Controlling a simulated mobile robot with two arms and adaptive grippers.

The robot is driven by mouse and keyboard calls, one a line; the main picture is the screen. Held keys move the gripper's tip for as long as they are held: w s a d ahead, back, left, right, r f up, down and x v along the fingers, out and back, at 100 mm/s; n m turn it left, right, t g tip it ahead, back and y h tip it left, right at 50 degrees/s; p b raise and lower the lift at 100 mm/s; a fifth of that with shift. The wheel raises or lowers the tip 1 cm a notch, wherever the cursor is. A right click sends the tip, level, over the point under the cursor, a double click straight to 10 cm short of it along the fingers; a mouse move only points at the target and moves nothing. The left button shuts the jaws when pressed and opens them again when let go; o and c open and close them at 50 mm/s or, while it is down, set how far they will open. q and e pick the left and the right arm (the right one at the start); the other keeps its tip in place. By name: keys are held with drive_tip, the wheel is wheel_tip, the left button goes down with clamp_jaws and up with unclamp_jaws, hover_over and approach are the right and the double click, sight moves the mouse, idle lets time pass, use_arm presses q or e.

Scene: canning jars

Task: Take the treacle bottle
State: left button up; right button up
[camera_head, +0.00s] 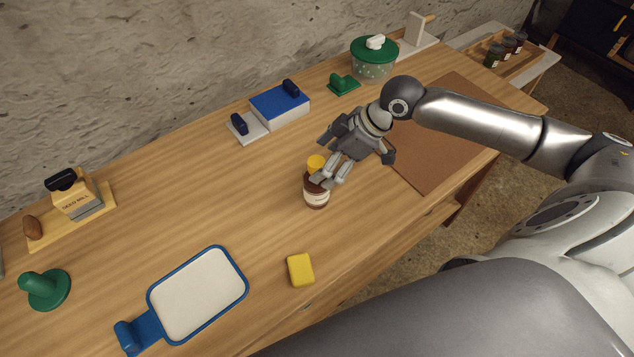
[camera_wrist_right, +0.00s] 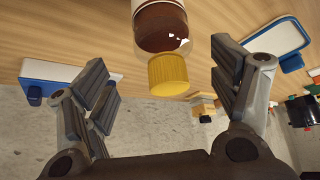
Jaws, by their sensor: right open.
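The treacle bottle (camera_head: 317,194) is a dark brown bottle with a pale label and a yellow cap. It stands upright on the wooden table (camera_head: 200,170), near its middle. My right gripper (camera_head: 325,181) is close to the bottle, by its upper part, with its fingers pointing toward it. In the right wrist view the bottle (camera_wrist_right: 160,28) and its yellow cap (camera_wrist_right: 168,75) show between and beyond the spread fingers of the open gripper (camera_wrist_right: 168,90). No contact with the bottle can be made out. My left gripper is not in view.
A yellow block (camera_head: 300,269) and a blue-rimmed white board (camera_head: 200,295) lie on the front part. A blue-topped box (camera_head: 280,107), a green-lidded pot (camera_head: 374,62) and a seed mill (camera_head: 77,197) stand along the back. A brown mat (camera_head: 440,140) lies under my right arm.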

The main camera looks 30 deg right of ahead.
sight(307, 170)
drive_tip(key=shift+w+a+f, duration=0.25)
drive_tip(key=shift+a, duration=0.05)
drive_tip(key=shift+w+a+f, duration=0.1)
drive_tip(key=shift+w+a, duration=0.05)
drive_tip(key=shift+a, duration=0.15)
drive_tip(key=p+x, duration=0.2)
drive_tip(key=x, duration=0.2)
drive_tip(key=shift+a, duration=0.25)
drive_tip(key=shift+a+f, duration=0.1)
drive_tip(key=shift+f, duration=0.25)
drive_tip(key=shift+c, duration=1)
drive_tip(key=c, duration=1)
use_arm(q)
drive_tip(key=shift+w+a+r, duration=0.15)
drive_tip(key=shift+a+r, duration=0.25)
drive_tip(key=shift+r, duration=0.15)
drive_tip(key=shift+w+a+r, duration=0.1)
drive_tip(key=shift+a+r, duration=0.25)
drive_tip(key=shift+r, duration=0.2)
use_arm(e)
drive_tip(key=shift+c, duration=0.5)
